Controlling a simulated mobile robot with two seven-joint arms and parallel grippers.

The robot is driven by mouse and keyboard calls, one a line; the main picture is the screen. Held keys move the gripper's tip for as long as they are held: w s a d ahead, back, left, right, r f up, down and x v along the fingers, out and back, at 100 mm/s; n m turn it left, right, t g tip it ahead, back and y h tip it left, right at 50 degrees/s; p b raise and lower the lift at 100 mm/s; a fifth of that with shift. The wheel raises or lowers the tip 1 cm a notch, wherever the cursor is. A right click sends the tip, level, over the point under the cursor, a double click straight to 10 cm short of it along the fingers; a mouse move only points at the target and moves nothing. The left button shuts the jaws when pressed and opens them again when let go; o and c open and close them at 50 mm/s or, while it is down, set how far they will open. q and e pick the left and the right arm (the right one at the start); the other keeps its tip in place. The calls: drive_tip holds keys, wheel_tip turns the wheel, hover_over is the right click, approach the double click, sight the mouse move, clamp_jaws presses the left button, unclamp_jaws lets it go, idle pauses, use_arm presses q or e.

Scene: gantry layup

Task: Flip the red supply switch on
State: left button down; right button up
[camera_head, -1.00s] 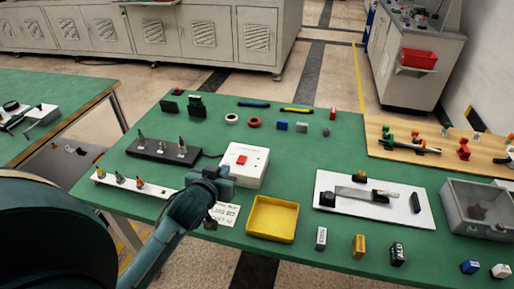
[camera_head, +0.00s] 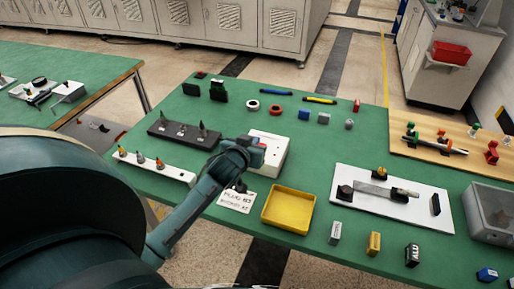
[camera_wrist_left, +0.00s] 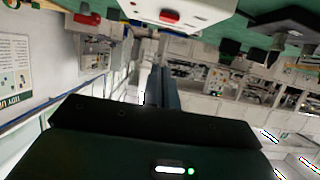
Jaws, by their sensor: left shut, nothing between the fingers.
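The white supply box (camera_head: 277,158) stands on the green table, in the middle of the head view. Its red switch (camera_wrist_left: 170,17) shows at the top of the left wrist view, on a face of the white box (camera_wrist_left: 205,10). In the head view my left gripper (camera_head: 257,153) is in front of the box and covers much of its near left side and the switch area. Its fingers (camera_wrist_left: 162,88) are shut with nothing between them. I cannot tell whether they touch the box; in the wrist view they look apart from the switch. My right gripper is not in view.
A yellow tray (camera_head: 288,210) and a printed card (camera_head: 237,202) lie near the arm. A black strip with pegs (camera_head: 184,134) and a white strip (camera_head: 155,167) are left of the box. A white board with a metal bar (camera_head: 390,205) lies to the right.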

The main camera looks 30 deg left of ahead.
use_arm(q)
drive_tip(key=x, duration=0.3)
drive_tip(key=shift+w, duration=0.25)
wheel_tip(320, 180, down, 3)
drive_tip(key=shift+r, duration=0.15)
drive_tip(key=shift+s+f, duration=0.1)
drive_tip(key=shift+f, duration=0.7)
